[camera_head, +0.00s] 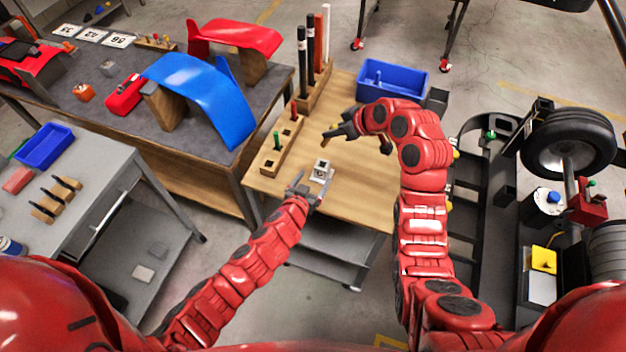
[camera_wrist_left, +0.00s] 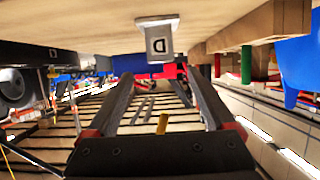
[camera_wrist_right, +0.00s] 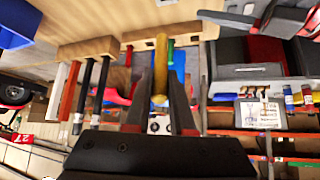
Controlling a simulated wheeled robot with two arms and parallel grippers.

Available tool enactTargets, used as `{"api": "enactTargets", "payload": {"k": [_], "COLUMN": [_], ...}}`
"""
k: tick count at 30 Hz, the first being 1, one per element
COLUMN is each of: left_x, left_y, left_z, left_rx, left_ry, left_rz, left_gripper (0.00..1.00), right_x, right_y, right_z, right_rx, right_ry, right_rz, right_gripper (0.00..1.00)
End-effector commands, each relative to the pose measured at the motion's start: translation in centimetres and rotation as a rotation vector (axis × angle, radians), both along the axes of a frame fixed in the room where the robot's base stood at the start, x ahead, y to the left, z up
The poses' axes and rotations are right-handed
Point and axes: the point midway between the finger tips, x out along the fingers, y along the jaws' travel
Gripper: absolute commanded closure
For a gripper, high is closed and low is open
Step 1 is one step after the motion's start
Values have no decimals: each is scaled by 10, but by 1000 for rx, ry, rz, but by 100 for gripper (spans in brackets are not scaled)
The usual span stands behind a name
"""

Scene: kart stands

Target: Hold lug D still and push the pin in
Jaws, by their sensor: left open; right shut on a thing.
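In the left wrist view the lug (camera_wrist_left: 157,42), marked D, lies just ahead of my fingertips. My left gripper (camera_head: 310,188) is open and empty beside the lug's near side. My right gripper (camera_head: 340,131) is shut on a yellow pin (camera_wrist_right: 160,68) and holds it in the air beyond the lug, up the picture. The pin sticks out past the fingertips and is apart from the lug.
A wooden pin rack (camera_head: 268,163) with a green pin (camera_head: 277,140) and a red pin stands left of the lug. Behind it a wooden block holds tall black, red and white rods (camera_head: 318,45). A blue bin (camera_head: 392,80) is at the back right. The bench right of the lug is clear.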

Motion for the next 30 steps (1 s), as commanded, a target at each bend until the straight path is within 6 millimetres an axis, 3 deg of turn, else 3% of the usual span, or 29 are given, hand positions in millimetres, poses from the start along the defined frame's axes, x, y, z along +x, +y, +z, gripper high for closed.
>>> {"api": "enactTargets", "payload": {"k": [30], "left_x": [98], "left_y": [-27], "left_z": [-43], "left_rx": [-2], "left_ry": [5], "left_rz": [16], "left_gripper": [12], "right_x": [0], "right_y": [0], "right_z": [0], "right_rx": [1], "right_ry": [-1], "right_rz": [0], "right_gripper": [100]}}
